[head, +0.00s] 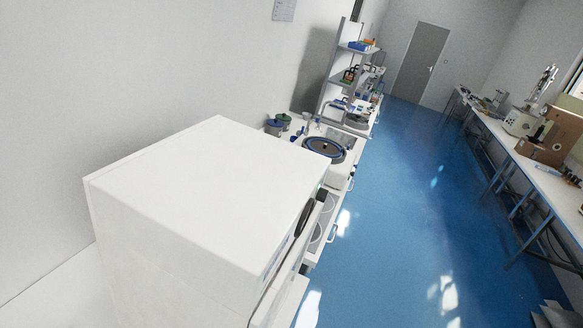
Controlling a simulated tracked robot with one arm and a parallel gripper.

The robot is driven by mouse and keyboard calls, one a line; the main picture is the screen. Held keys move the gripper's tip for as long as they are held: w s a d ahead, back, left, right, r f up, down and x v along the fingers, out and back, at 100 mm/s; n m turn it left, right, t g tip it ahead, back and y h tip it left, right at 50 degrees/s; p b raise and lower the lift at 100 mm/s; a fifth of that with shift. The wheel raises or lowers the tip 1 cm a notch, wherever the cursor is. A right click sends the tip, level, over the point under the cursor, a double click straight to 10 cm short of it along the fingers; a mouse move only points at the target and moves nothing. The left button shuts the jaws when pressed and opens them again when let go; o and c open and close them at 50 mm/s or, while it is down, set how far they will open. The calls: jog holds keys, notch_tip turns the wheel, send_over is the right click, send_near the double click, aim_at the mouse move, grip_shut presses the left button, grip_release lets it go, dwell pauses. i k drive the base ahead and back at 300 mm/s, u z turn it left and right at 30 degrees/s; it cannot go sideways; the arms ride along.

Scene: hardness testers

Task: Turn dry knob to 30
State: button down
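A large white box-shaped machine (215,190) fills the lower left of the head view. I see mostly its top and side. Its front faces right and shows only as a thin slanted strip. A dark rounded part (306,217) sticks out from that front, with a small green spot near the far corner. I cannot tell whether the dark part is the dry knob, and no dial marks or numbers are readable. My gripper cannot be made out in this view.
Shelves (350,75) stand farther back. A long bench (540,178) with equipment runs along the right. The blue floor (400,210) between is clear, up to a grey door (419,62).

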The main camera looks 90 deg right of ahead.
aim_at(322, 193)
jog(key=z, duration=0.25)
jog(key=k, duration=0.1)
jog(key=z, duration=2.75)
jog(key=k, duration=1.3)
jog(key=u, duration=0.7)
jog(key=i, duration=1)
jog(key=z, duration=0.1)
